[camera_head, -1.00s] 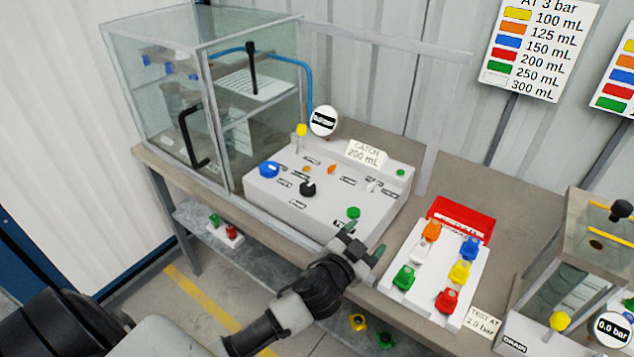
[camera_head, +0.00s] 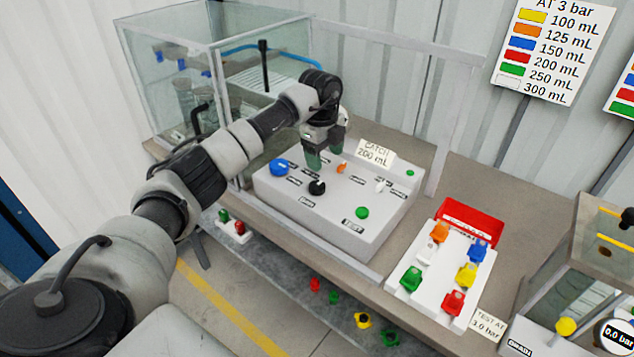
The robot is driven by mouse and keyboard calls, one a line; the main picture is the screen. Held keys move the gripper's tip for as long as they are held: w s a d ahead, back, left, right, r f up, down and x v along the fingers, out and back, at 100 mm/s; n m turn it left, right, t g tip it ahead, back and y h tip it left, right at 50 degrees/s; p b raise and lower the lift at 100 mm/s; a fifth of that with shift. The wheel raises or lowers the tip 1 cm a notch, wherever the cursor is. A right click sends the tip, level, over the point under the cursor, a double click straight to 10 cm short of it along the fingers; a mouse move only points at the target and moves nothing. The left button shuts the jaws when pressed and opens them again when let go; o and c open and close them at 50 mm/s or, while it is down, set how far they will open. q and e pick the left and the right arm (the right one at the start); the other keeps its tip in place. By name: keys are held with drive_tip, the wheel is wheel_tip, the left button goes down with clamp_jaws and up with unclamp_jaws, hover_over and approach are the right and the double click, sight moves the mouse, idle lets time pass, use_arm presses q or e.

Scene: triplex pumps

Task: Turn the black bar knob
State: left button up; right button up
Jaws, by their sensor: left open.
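The black bar knob (camera_head: 317,187) sits on the sloped top of the grey-white control box (camera_head: 345,225), near the front left of its panel. My left gripper (camera_head: 326,160) hangs above the back of the panel with its green-tipped fingers pointing down. It is open, with nothing seen between the fingers. It is behind and a little above the black knob, apart from it. The gripper and arm hide the pressure gauge and part of the panel's back. My right gripper is not in view.
On the panel are a blue knob (camera_head: 279,167), an orange knob (camera_head: 341,167) and a green button (camera_head: 362,212). A "CATCH 200 mL" card (camera_head: 374,153) stands at its back. A glass cabinet (camera_head: 165,80) is on the left. A white tray (camera_head: 437,293) of coloured nozzles is on the right.

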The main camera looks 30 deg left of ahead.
sight(317, 185)
use_arm(q)
drive_tip(key=shift+n+y, duration=0.3)
drive_tip(key=shift+n, duration=0.1)
drive_tip(key=f, duration=0.3)
drive_tip(key=a+f+p, duration=0.1)
drive_tip(key=f, duration=0.2)
drive_tip(key=a+f+p, duration=0.1)
drive_tip(key=f, duration=0.2)
drive_tip(key=shift+s+f, duration=0.2)
drive_tip(key=shift+f, duration=0.2)
drive_tip(key=c, duration=0.9)
